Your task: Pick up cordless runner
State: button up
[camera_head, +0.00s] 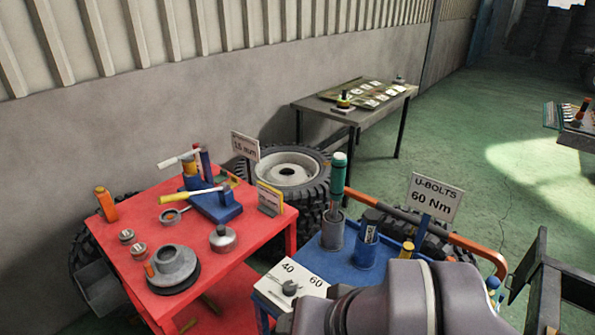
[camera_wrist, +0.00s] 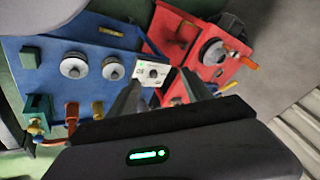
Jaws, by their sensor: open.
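The likely cordless runner is a tool with a teal top and dark lower part (camera_head: 338,172), standing upright in a grey cup (camera_head: 331,231) on the blue cart in the head view. A second cup (camera_head: 368,246) beside it holds a dark item with a label. In the wrist view two round tops, one on the left (camera_wrist: 73,66) and one nearer the jaws (camera_wrist: 112,68), stand on the blue cart; I cannot tell which is the runner. My gripper (camera_wrist: 162,74) is open and empty, its fingers pointing toward a white dial box (camera_wrist: 152,72). The head view does not show my jaws.
The dial box, marked 40 and 60 (camera_head: 288,287), sits at the blue cart's edge. A U-BOLTS 60 Nm sign (camera_head: 435,198) rises behind the cups. The red table (camera_head: 247,253) on the left holds several tools and parts. An orange rail (camera_head: 455,238) runs along the cart.

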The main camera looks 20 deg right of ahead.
aim_at(338, 164)
jog(key=i+j+z, duration=0.65)
jog(key=j+z, duration=0.2)
jog(key=j, duration=0.15)
jog(key=i+j+z, duration=0.25)
jog(key=j, duration=0.15)
jog(key=k+l, duration=0.05)
jog(key=k, duration=0.05)
